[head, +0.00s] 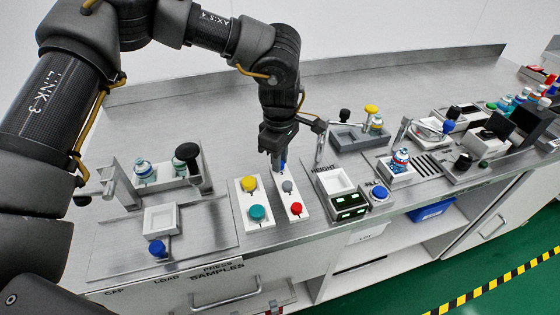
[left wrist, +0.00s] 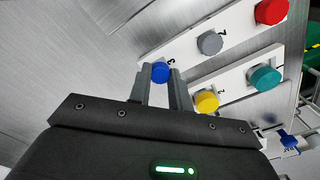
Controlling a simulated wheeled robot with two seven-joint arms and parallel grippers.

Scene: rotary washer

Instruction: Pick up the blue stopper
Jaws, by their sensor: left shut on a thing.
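The blue stopper (left wrist: 160,72) is between the fingertips of my left gripper (left wrist: 158,76) in the left wrist view, at the end of the white rack (left wrist: 185,60) with the grey and red stoppers. In the head view only a small bit of the blue stopper (head: 283,164) shows beside the fingers. My left gripper (head: 278,161) points down at the far end of that rack (head: 304,211) and is shut on the stopper. I cannot tell whether the stopper still sits in its hole. My right gripper is in neither view.
Grey (head: 287,187) and red (head: 296,209) stoppers stand nearby in the same rack. A second white rack (head: 246,214) beside it holds yellow and teal stoppers. The bench behind is clear.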

